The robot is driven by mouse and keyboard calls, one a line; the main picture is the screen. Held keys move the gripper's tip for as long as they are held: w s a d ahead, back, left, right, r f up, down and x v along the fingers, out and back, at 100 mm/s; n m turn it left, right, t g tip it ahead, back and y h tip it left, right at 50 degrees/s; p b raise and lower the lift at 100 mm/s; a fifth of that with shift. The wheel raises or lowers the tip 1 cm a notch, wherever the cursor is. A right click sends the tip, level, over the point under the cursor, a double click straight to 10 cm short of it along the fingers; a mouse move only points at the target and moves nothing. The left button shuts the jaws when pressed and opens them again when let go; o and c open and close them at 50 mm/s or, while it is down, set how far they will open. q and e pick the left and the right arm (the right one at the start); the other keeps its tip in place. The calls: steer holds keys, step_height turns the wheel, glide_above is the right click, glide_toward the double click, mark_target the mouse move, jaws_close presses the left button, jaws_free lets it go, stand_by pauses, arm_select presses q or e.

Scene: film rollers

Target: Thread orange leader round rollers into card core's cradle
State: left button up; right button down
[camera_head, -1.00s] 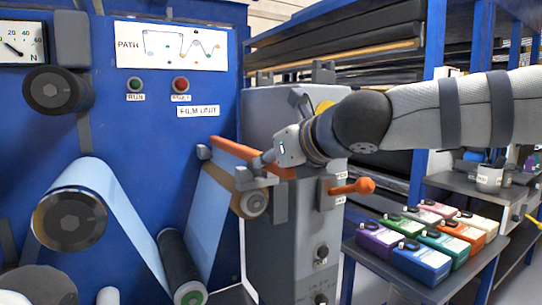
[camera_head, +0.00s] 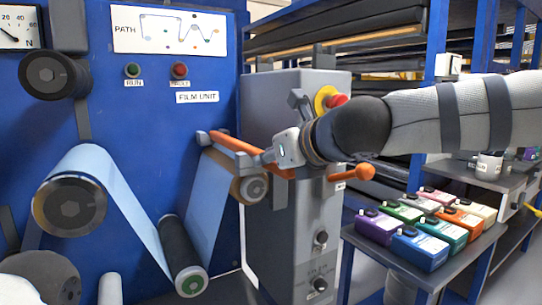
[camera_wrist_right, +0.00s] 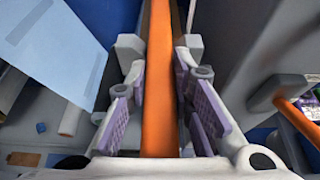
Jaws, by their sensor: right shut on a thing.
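Blue film (camera_head: 105,185) runs over the large dark roller (camera_head: 72,205) at left, down under the green-ended roller (camera_head: 181,257), then up to the orange leader bar (camera_head: 232,144). My right gripper (camera_head: 272,163) is shut on the bar near its right end. In the right wrist view, the bar (camera_wrist_right: 158,90) runs lengthwise between the purple-padded fingers. The tan card core (camera_head: 250,189) with a grey hub lies just below the bar. Grey brackets (camera_head: 205,138) show at the bar's far end. Whether the bar touches them is unclear. My left gripper is not in view.
Another dark roller (camera_head: 57,76) sits upper left on the blue panel. Coloured boxes (camera_head: 420,248) stand on a side bench.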

steer(key=shift+r, duration=0.1)
jaws_free()
stand_by(0.5)
stand_by(0.7)
steer(key=shift+s+d+r, duration=0.1)
steer(key=shift+s+d, duration=0.2)
steer(key=shift+s, duration=0.25)
steer(key=shift+s+d+r, duration=0.1)
steer(key=shift+s+d, duration=0.15)
steer(key=shift+s, duration=0.3)
steer(key=shift+s+d+r, duration=0.1)
steer(key=shift+s+d, duration=0.2)
steer(key=shift+s, duration=0.3)
steer(key=shift+s+d+r, duration=0.1)
steer(key=shift+s+d, duration=0.2)
steer(key=shift+s, duration=0.25)
steer(key=shift+s+d+r, duration=0.1)
steer(key=shift+s+d, duration=0.2)
steer(key=shift+s, duration=0.25)
steer(key=shift+s+d+r, duration=0.1)
steer(key=shift+s+d, duration=0.2)
steer(key=shift+s, duration=0.25)
